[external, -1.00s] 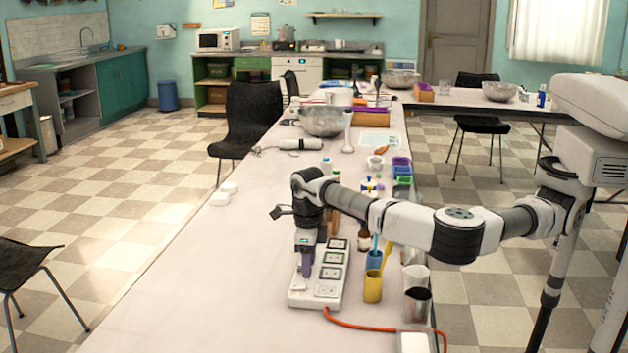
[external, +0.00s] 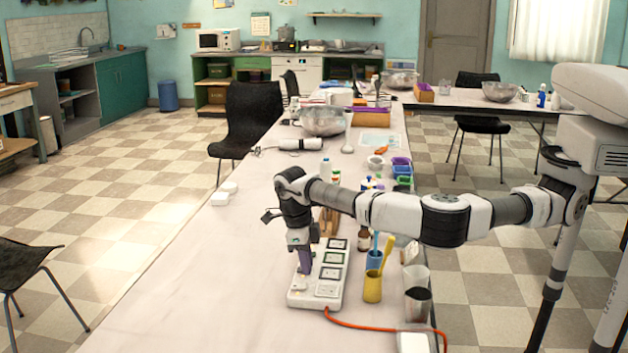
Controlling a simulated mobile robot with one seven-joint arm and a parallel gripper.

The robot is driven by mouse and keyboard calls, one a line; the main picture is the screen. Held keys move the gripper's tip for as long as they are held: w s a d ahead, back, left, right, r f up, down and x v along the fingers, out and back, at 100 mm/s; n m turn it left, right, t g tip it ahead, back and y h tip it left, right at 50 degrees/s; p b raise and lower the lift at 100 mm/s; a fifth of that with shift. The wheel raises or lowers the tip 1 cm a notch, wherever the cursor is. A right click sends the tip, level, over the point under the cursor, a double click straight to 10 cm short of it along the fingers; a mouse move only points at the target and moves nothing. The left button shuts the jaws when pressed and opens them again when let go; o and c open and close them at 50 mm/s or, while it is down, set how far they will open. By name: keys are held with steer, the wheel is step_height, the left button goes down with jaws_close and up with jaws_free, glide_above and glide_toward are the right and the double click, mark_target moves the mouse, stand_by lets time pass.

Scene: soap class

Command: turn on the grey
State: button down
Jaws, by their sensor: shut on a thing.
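A long white power strip (external: 326,291) with several square grey-framed units lies on the table, an orange cable at its near end. My gripper (external: 304,271) points down at the strip's left edge, beside the units. Its dark purple fingers are shut on a small part at that edge. The fingers hide that part, so I cannot tell which switch it is or its position. The units' faces are too small to read.
A yellow cup (external: 372,287), a blue cup (external: 374,260) and a brown bottle (external: 363,238) stand close right of the strip. White round pieces (external: 220,198) lie at the table's left edge. The table (external: 190,290) left of the strip is clear.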

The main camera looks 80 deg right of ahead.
steer(key=shift+w+r+g+p, duration=0.1)
steer(key=shift+w+g+p, duration=0.1)
steer(key=shift+g+p, duration=0.35)
steer(key=c, duration=1.3)
jaws_free()
steer(key=b+v, duration=0.1)
steer(key=v, duration=1.2)
steer(key=shift+w+r+b, duration=0.1)
steer(key=shift+r+b, duration=0.2)
steer(key=shift+r, duration=0.05)
